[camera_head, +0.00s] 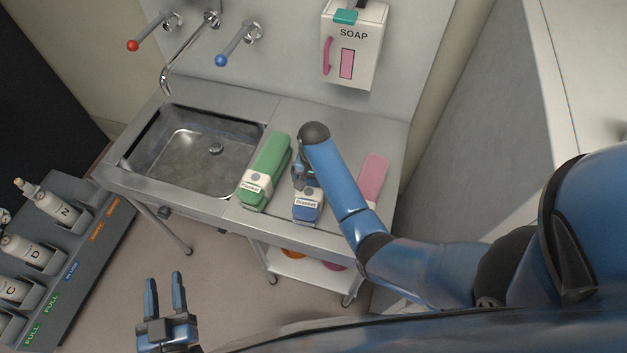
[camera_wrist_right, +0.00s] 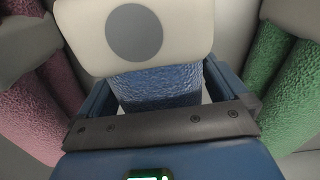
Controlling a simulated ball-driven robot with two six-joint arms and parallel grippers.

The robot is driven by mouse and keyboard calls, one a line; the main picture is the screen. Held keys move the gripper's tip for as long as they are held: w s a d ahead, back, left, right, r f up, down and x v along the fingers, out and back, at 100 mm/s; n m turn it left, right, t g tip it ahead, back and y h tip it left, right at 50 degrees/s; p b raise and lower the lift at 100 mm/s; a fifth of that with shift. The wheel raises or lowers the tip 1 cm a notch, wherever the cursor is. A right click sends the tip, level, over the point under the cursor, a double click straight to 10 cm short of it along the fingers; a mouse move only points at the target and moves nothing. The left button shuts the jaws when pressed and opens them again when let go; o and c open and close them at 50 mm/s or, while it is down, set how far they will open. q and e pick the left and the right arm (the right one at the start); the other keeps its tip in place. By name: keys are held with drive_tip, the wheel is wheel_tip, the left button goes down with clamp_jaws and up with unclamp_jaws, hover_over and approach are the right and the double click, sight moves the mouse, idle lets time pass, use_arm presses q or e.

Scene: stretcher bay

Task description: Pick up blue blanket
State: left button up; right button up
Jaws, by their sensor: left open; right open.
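The blue blanket (camera_head: 307,209) is a rolled bundle with a white label band, lying on the metal counter right of the sink. My right arm reaches over it from the right and hides much of it. My right gripper (camera_head: 303,178) is over the blanket. In the right wrist view the blue roll (camera_wrist_right: 158,86) and its white band with a grey disc lie between the open fingers, close to the gripper; contact cannot be told. My left gripper (camera_head: 164,285) is open and empty, low over the floor at the lower left.
A green blanket (camera_head: 268,165) lies just left of the blue one, and a pink blanket (camera_head: 374,176) lies to the right. The sink (camera_head: 190,165) is farther left, under a tap. A soap dispenser (camera_head: 353,45) hangs on the wall. A bottle rack (camera_head: 75,240) stands at left.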

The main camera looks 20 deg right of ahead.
drive_tip(key=shift+f, duration=0.1)
drive_tip(key=shift+c, duration=0.2)
drive_tip(key=shift+s, duration=0.1)
drive_tip(key=c, duration=1.2)
drive_tip(key=shift+c, duration=0.4)
drive_tip(key=shift+r, duration=0.2)
